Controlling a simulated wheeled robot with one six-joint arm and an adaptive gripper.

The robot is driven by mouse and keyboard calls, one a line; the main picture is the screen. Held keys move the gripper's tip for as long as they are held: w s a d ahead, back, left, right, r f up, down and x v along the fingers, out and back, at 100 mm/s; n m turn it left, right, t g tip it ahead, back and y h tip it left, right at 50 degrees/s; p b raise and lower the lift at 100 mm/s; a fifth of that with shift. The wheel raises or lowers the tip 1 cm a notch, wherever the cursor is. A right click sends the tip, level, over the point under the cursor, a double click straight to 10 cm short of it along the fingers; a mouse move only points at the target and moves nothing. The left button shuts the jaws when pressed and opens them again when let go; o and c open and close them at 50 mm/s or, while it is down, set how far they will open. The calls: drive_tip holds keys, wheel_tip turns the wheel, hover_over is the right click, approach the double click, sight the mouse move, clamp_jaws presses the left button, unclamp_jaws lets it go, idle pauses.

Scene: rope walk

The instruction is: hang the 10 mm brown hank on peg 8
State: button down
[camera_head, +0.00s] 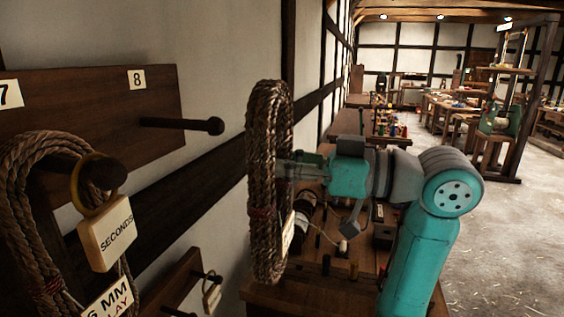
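The brown hank (265,150) hangs as a long upright loop from my gripper (290,165), to the right of the pegs and apart from them. The fingertips are mostly hidden by the rope, and the gripper appears shut on it. A tag on the hank (287,240) shows edge-on, and I cannot read it. Peg 8 (180,124) is a dark, knobbed, bare peg that sticks out to the right from the wooden board, below the white label 8 (137,79). A gap separates its knob from the hank.
Peg 7 (105,174) holds another brown hank (30,165) with tags reading "SECONDS" (107,232) and "6 MM LAY" (108,300). A lower board (172,285) has more pegs. A cluttered bench (262,298) stands below my arm. Open floor (480,250) lies to the right.

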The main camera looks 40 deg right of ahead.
drive_tip(key=f+x, duration=0.2)
drive_tip(key=x, duration=1.4)
drive_tip(key=shift+w+a, duration=0.3)
idle(1.7)
drive_tip(key=shift+f, duration=0.15)
idle(0.4)
drive_tip(key=c, duration=0.8)
unclamp_jaws()
drive_tip(key=shift+d, duration=0.1)
drive_tip(key=v, duration=1.2)
